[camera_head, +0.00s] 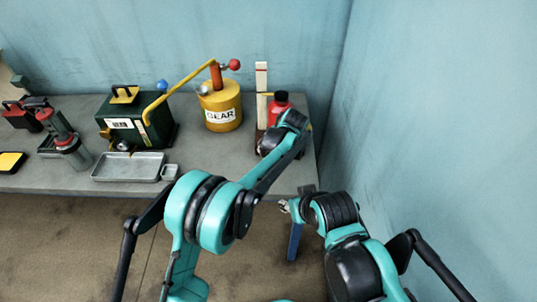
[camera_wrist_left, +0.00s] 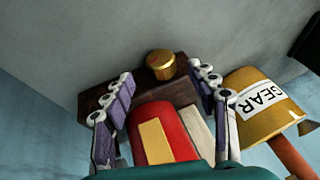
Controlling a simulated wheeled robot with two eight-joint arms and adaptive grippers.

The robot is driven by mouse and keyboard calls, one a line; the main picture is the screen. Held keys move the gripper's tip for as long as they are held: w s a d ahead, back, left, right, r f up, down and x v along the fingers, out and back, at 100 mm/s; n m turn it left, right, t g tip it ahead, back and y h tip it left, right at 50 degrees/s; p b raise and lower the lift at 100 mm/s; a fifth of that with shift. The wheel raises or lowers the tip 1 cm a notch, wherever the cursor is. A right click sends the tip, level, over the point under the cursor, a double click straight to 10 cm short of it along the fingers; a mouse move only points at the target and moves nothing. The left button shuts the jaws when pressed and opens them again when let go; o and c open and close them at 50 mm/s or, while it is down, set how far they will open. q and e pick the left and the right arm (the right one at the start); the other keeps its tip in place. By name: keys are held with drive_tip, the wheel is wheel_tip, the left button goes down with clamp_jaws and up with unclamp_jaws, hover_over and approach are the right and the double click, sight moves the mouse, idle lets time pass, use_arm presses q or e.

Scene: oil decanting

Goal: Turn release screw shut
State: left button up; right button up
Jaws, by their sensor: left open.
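In the left wrist view, a brass round knob, which looks like the release screw (camera_wrist_left: 160,65), sits on a dark brown block (camera_wrist_left: 98,104). A red body with a yellow label (camera_wrist_left: 172,120) lies nearer the camera; in the head view the red body (camera_head: 279,102) stands at the bench's right end. My left gripper (camera_wrist_left: 160,73) is open, its fingers either side of the red body and their tips close to the knob. I cannot tell whether they touch it. The knob is hidden in the head view. My right gripper (camera_head: 285,207) is in front of the bench, its jaws unclear.
A yellow GEAR can (camera_head: 220,105) with a pump stands left of the red body, close to my left gripper. A pale upright post (camera_head: 262,85) stands behind it. A green box (camera_head: 138,128), grey tray (camera_head: 128,167) and tools occupy the bench's left.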

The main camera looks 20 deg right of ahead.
use_arm(q)
drive_tip(key=shift+b+x, duration=0.55)
drive_tip(key=shift+x, duration=1.8)
drive_tip(key=shift+r, duration=0.1)
drive_tip(key=c, duration=1.2)
drive_tip(key=shift+o, duration=0.2)
drive_tip(key=shift+a, duration=0.1)
drive_tip(key=shift+a+r+g+h+p, duration=0.1)
drive_tip(key=shift+a+g+h+p, duration=0.2)
drive_tip(key=shift+h, duration=0.6)
drive_tip(key=shift+w+a+n+g+h, duration=0.1)
drive_tip(key=shift+n+g+h, duration=0.25)
drive_tip(key=shift+h, duration=0.75)
drive_tip(key=shift+w+a+n+g+h, duration=0.1)
drive_tip(key=shift+n+g+h, duration=0.2)
drive_tip(key=shift+h, duration=0.8)
drive_tip(key=shift+s, duration=0.1)
